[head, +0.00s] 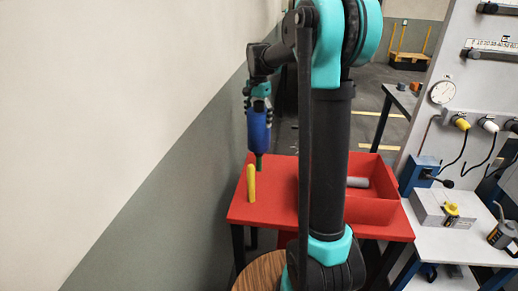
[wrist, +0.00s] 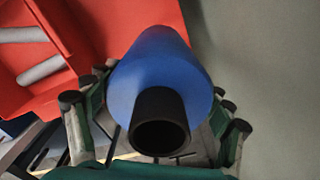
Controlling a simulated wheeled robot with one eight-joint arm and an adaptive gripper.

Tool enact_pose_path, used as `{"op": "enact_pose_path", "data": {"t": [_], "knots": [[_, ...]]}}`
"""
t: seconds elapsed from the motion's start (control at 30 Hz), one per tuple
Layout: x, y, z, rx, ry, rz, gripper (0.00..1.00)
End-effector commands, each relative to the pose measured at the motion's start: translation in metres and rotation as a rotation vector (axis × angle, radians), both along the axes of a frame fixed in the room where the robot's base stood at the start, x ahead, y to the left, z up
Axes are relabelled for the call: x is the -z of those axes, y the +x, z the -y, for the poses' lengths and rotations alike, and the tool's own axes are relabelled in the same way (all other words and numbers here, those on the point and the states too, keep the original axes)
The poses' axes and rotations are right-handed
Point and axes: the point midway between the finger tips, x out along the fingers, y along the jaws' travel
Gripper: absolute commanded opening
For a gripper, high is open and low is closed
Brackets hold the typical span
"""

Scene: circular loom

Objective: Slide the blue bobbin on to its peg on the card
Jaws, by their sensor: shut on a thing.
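The blue bobbin (head: 259,132) hangs roughly upright from my gripper (head: 258,98), above the left part of the red-topped table. My gripper is shut on it. In the wrist view, the bobbin (wrist: 160,60) lies between the fingers of my gripper (wrist: 155,112), with its black hollow tube end (wrist: 160,122) towards the camera. A short dark green piece (head: 258,162) shows just below the bobbin. I cannot tell whether it is a peg or the bobbin's tube end. A yellow peg (head: 251,184) stands on the red table (head: 280,195), slightly left of the bobbin.
A red open bin (head: 372,208) with grey tubes (head: 357,182) is at the table's right; it shows in the wrist view (wrist: 75,35) too. A wall (head: 150,150) runs close on the left. A workbench with a grey box (head: 440,208) stands at the right.

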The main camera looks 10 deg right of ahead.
Motion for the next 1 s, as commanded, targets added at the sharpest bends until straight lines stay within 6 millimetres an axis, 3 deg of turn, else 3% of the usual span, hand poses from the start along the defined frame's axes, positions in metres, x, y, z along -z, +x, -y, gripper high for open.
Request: {"op": "enact_pose_path", "data": {"t": [1.0], "knots": [[-0.093, 0.0, 0.0, 0.0, 0.0, 0.0, 0.2]]}}
